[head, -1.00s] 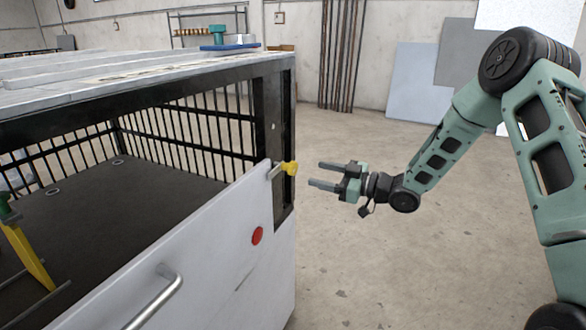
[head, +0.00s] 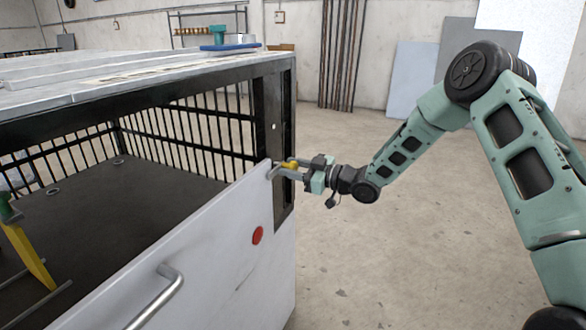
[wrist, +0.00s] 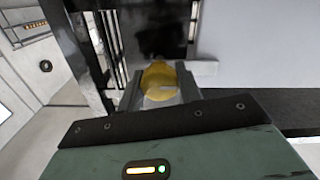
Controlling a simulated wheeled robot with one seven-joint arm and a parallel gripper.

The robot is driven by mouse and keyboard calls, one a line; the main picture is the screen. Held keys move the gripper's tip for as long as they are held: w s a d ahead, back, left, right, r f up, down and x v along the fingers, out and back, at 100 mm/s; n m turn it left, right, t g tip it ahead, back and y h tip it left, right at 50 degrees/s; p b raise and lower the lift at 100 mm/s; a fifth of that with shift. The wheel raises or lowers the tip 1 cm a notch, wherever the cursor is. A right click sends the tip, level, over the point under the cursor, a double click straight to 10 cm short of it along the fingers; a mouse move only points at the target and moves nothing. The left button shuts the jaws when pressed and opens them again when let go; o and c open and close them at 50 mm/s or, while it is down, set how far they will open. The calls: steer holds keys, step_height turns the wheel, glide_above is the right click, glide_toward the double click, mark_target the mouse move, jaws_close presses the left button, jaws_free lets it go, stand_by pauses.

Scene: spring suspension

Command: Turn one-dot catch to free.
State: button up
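A yellow catch knob (head: 290,165) sits at the upper corner of the white panel (head: 225,225), beside the dark frame post. No dot marking on it can be made out. My gripper (head: 287,170) has come in from the right, its two fingers on either side of the knob. The fingers look still apart and close to the knob; firm contact cannot be seen. The fingers partly hide the knob in the head view.
The panel carries a red disc (head: 258,235) and a metal handle (head: 157,300). A yellow lever with a green top (head: 27,255) stands at the left. Dark bars (head: 190,130) line the enclosure. The floor to the right is clear.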

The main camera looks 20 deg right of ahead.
jaws_close()
steer(key=m+p, duration=0.2)
steer(key=m, duration=0.1)
steer(key=shift+r+m, duration=0.1)
steer(key=shift+m, duration=0.3)
steer(key=m+p, duration=0.2)
steer(key=m, duration=0.2)
steer(key=shift+m+p, duration=0.3)
steer(key=shift+p, duration=0.1)
steer(key=m+p, duration=0.2)
steer(key=m, duration=0.3)
steer(key=shift+d, duration=0.1)
steer(key=shift+f+m+p, duration=0.2)
steer(key=shift+m+p, duration=0.4)
steer(key=shift+m, duration=1.7)
